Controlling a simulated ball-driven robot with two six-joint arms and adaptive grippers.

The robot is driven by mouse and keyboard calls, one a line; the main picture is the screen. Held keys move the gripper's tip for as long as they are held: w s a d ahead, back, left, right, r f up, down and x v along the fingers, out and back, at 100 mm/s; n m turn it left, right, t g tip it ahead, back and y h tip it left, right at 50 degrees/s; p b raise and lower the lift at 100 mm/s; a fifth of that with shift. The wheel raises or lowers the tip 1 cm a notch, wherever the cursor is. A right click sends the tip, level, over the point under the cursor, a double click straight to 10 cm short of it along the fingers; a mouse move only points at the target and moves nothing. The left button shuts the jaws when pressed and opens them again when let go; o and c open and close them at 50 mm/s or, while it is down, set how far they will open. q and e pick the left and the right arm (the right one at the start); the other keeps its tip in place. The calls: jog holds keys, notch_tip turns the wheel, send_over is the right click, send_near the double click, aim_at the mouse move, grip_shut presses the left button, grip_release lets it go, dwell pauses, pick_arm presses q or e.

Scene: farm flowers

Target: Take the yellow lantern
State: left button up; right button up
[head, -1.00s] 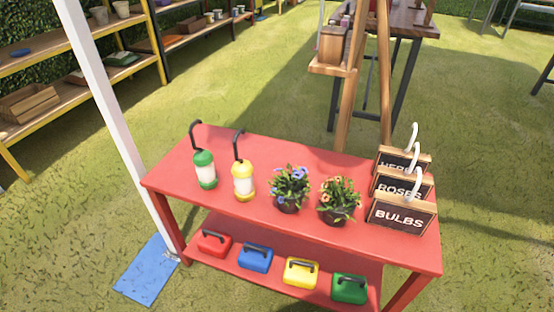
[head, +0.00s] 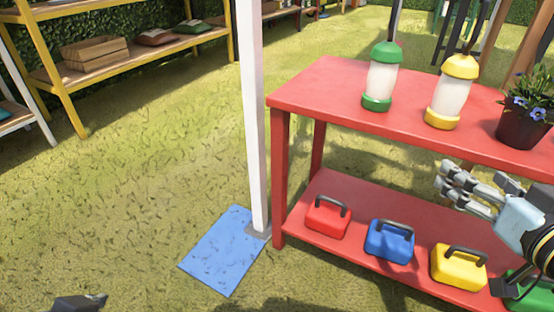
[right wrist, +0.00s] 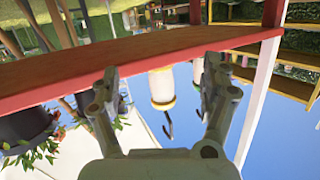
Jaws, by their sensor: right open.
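The yellow lantern (head: 451,92) stands upright on the red table's top, with a clear body and yellow cap and base. The green lantern (head: 381,76) stands to its left. My right gripper (head: 452,182) is open and empty in front of the table, below the level of its top and apart from the lantern. In the right wrist view, which looks upside down, the yellow lantern (right wrist: 162,90) shows beyond and between the open fingers (right wrist: 163,72). A dark tip at the lower left (head: 80,303) seems to be my left gripper; its jaws cannot be made out.
The red table (head: 330,92) has a lower shelf with red (head: 327,218), blue (head: 389,243) and yellow (head: 459,268) boxes. A potted flower (head: 522,115) stands right of the lantern. A white post (head: 250,120) rises at the table's left end beside a blue mat (head: 225,252).

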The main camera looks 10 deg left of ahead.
aim_at(459, 101)
jog(key=w+r+t, duration=0.1)
jog(key=w+r, duration=0.1)
jog(key=w, duration=0.1)
jog(key=w+r, duration=0.2)
jog(key=w, duration=0.1)
jog(key=w+r+t, duration=0.1)
jog(key=w+r, duration=0.1)
jog(key=w, duration=0.1)
jog(key=shift+a+r+t, duration=0.25)
jog(key=shift+t, duration=0.05)
jog(key=shift+w+a, duration=0.15)
jog(key=shift+w, duration=0.4)
jog(key=w, duration=0.1)
jog(key=w+a+b, duration=0.1)
jog(key=w, duration=0.2)
jog(key=shift+a+r, duration=0.1)
jog(key=shift+a, duration=0.15)
jog(key=shift+w+r+b, duration=0.1)
jog(key=shift+w+b, duration=0.25)
jog(key=shift+w, duration=0.05)
pick_arm(q)
jog(key=f+t, duration=0.2)
jog(key=t, duration=0.1)
jog(key=shift+w+d, duration=0.2)
pick_arm(e)
jog(key=c, duration=1.5)
